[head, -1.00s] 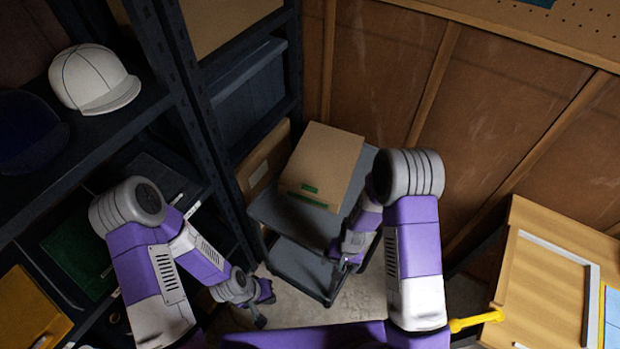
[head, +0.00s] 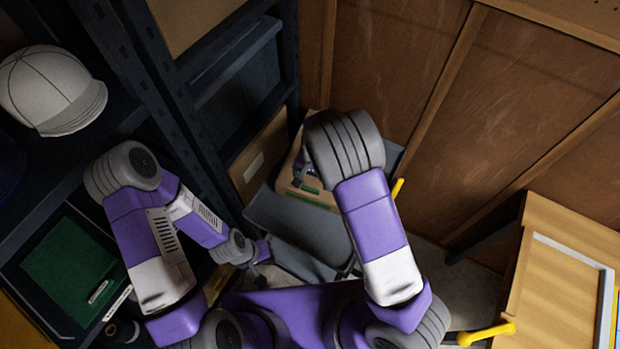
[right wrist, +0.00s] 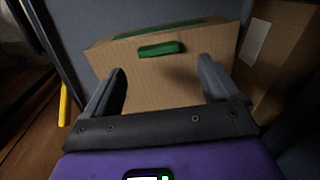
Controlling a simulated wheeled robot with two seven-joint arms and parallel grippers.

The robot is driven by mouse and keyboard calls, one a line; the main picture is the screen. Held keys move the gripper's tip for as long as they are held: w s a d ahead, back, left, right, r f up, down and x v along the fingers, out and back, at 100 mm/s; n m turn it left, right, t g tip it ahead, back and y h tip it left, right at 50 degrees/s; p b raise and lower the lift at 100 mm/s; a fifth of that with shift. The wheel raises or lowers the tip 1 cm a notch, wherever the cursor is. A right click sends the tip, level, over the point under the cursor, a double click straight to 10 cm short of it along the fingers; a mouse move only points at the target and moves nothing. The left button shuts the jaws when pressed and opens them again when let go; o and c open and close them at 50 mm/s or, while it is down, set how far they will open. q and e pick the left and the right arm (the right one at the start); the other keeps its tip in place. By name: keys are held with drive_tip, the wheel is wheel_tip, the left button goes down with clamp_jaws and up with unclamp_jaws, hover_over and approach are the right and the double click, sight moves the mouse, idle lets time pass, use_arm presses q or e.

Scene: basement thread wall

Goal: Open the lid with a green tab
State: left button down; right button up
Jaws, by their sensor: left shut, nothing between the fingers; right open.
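A brown cardboard box stands on a grey cart (head: 290,222), mostly hidden behind my right arm in the head view. In the right wrist view the box (right wrist: 160,78) faces me with a green tab (right wrist: 161,49) on its upper front edge and a green strip on top. My right gripper (right wrist: 162,82) is open, its two fingers pointing at the box front, below the tab and to either side of it. In the head view the right gripper (head: 303,170) is partly hidden by its arm. My left gripper (head: 264,255) is shut and empty, low beside the cart.
A dark metal shelf (head: 190,110) stands on the left with a white cap (head: 50,88) and a green folder-like item (head: 70,265). Another cardboard box (head: 258,160) sits beside the cart. A wooden cabinet (head: 565,270) is at the right, with a wooden wall behind.

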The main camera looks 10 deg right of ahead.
sight(311, 189)
drive_tip(key=f, duration=0.4)
drive_tip(key=shift+s+f, duration=0.2)
drive_tip(key=shift+w+a+f, duration=0.1)
drive_tip(key=shift+a+f, duration=0.05)
drive_tip(key=shift+f, duration=0.5)
drive_tip(key=c, duration=1.5)
drive_tip(key=w+d+r+p, duration=0.1)
drive_tip(key=w+r+p, duration=0.1)
drive_tip(key=r, duration=0.4)
drive_tip(key=w+d+r+g+p, duration=0.1)
drive_tip(key=w+d+r+p, duration=0.1)
drive_tip(key=r+p, duration=0.2)
drive_tip(key=w+d+r+g+y+p, duration=0.1)
drive_tip(key=w+r+p, duration=0.1)
drive_tip(key=r, duration=0.6)
drive_tip(key=shift+w+d+r+p, duration=0.3)
drive_tip(key=shift+w+p, duration=0.1)
drive_tip(key=shift+w, duration=0.1)
